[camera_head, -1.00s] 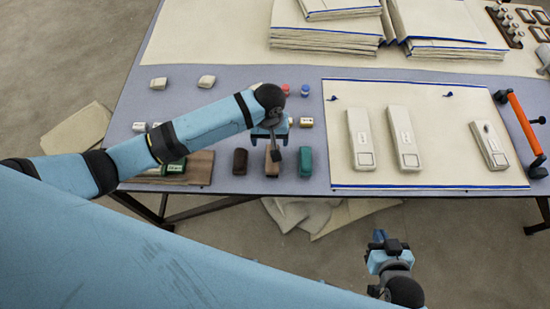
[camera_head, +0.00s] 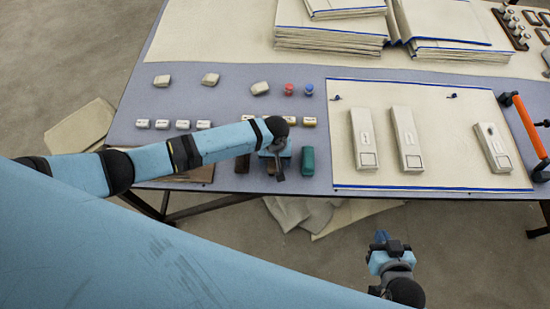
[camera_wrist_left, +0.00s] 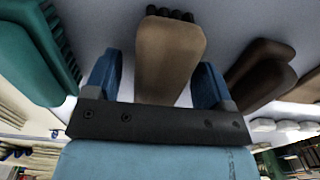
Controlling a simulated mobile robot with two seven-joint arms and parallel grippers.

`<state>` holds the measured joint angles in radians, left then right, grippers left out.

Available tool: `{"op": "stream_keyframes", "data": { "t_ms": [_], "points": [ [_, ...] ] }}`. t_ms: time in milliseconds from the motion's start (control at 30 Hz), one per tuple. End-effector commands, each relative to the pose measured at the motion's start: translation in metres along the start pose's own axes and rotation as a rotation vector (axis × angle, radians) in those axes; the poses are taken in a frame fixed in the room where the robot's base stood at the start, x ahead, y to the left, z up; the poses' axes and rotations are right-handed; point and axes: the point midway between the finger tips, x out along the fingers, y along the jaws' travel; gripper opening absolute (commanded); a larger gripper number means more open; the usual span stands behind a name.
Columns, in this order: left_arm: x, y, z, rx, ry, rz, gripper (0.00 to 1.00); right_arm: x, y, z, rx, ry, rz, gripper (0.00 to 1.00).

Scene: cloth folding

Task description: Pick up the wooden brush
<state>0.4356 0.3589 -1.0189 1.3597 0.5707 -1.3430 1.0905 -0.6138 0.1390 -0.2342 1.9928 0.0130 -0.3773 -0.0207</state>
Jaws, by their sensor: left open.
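The wooden brush (camera_wrist_left: 168,50), light brown with dark bristles, lies between the two blue fingers of my left gripper (camera_wrist_left: 155,80) in the left wrist view. The fingers are apart, with a gap on each side of the brush. In the head view my left gripper (camera_head: 277,160) is over the brush at the table's front edge and hides most of it. My right gripper (camera_head: 383,248) hangs in front of the table, away from the brush; its jaw opening is not clear.
A dark brown brush (camera_head: 242,164) lies left of the gripper and a teal brush (camera_head: 307,161) right of it, both close by. A cream mat (camera_head: 440,180) with long pale blocks lies to the right. Small pale blocks (camera_head: 162,81) stand farther back.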

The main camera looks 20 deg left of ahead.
Motion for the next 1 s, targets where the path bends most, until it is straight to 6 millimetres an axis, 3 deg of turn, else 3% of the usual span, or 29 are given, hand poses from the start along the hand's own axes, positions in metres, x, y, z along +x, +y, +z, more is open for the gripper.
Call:
{"op": "stream_keyframes", "data": {
  "t_ms": [133,167,300,400,767,867,1000],
  "points": [
    [-0.001,0.000,0.000,0.000,0.000,0.001,0.77,0.000,0.000,0.000,0.000,0.000,0.000,0.00],
    [-0.001,0.000,0.000,0.000,0.000,0.001,0.72,0.000,0.000,0.000,0.000,0.000,0.000,0.00],
    [-0.001,0.000,0.000,0.000,0.000,0.001,0.40,0.000,0.000,0.000,0.000,0.000,0.000,0.00],
    [-0.001,0.000,0.000,0.000,0.000,0.000,0.21,0.000,0.000,0.000,0.000,0.000,0.000,0.00],
    [-0.006,0.000,0.000,0.000,0.001,0.001,0.21,0.000,0.000,-0.001,0.000,0.000,-0.001,0.00],
    [-0.015,0.001,-0.001,0.000,0.001,0.003,0.21,-0.001,-0.001,-0.001,0.000,0.000,-0.001,0.00],
    [-0.041,0.000,-0.001,0.000,0.002,0.003,0.21,-0.002,-0.001,-0.003,0.000,0.000,-0.001,0.00]
  ]
}}
